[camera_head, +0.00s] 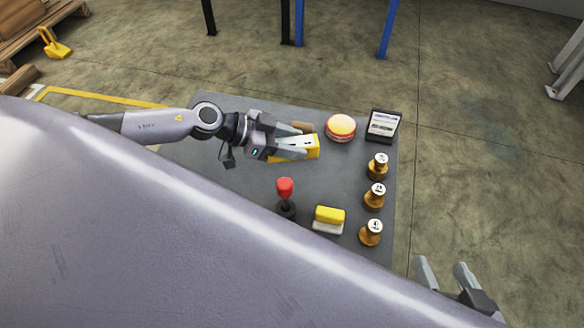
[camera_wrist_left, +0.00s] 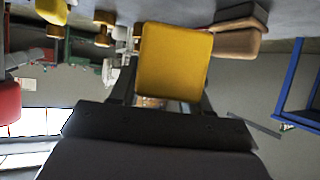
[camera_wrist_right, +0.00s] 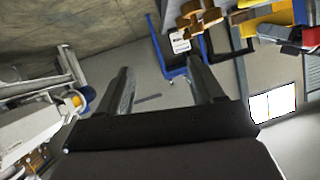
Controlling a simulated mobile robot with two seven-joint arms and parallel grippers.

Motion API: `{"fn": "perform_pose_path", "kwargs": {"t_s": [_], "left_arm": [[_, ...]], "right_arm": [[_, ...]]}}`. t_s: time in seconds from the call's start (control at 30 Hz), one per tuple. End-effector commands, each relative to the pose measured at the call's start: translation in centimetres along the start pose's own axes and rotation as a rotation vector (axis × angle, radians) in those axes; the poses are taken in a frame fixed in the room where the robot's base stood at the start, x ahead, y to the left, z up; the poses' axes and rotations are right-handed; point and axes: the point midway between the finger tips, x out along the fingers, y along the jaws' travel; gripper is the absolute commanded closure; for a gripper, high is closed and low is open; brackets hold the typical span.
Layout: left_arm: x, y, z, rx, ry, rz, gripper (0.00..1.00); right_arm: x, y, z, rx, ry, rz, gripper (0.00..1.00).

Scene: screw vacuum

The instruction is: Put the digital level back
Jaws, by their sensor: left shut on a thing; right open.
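A yellow block-shaped device, seemingly the digital level (camera_head: 312,147), is in my left gripper (camera_head: 299,148) over the back middle of the grey table. Its yellow end fills the space between the fingers in the left wrist view (camera_wrist_left: 175,60). The left fingers are shut on it, and they cover part of its side. I cannot tell whether it touches the table. My right gripper (camera_head: 445,274) is open and empty, out past the table's right front corner. Its spread fingers also show in the right wrist view (camera_wrist_right: 165,88).
The grey table (camera_head: 215,170) holds a brown object (camera_head: 303,127), a red-yellow round item (camera_head: 340,128), a black box with a pale panel (camera_head: 383,125), brass weights (camera_head: 375,196), a red-knobbed item (camera_head: 285,194) and a yellow-white block (camera_head: 328,220). The table's left part is clear.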

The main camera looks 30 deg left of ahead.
Motion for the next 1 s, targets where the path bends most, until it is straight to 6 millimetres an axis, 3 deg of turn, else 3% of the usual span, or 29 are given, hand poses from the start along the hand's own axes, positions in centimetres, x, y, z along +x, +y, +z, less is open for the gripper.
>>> {"fn": "perform_pose_path", "kwargs": {"t_s": [0.03,0.27,0.53,1.0], "left_arm": [[0.6,0.0,1.0,-0.001,0.001,-0.001,0.98],[1.1,-0.1,2.0,-0.001,0.002,-0.002,0.98],[2.8,-0.1,5.1,-0.001,0.001,-0.002,0.98],[3.0,0.0,5.5,-0.001,0.001,-0.001,0.98]], "right_arm": [[0.5,-0.2,0.4,0.017,0.009,-0.015,0.33],[1.0,-0.9,0.3,0.058,0.021,-0.052,0.33],[2.3,-2.3,0.5,0.136,0.052,-0.134,0.33],[2.3,-2.6,0.2,0.152,0.057,-0.151,0.33]]}}
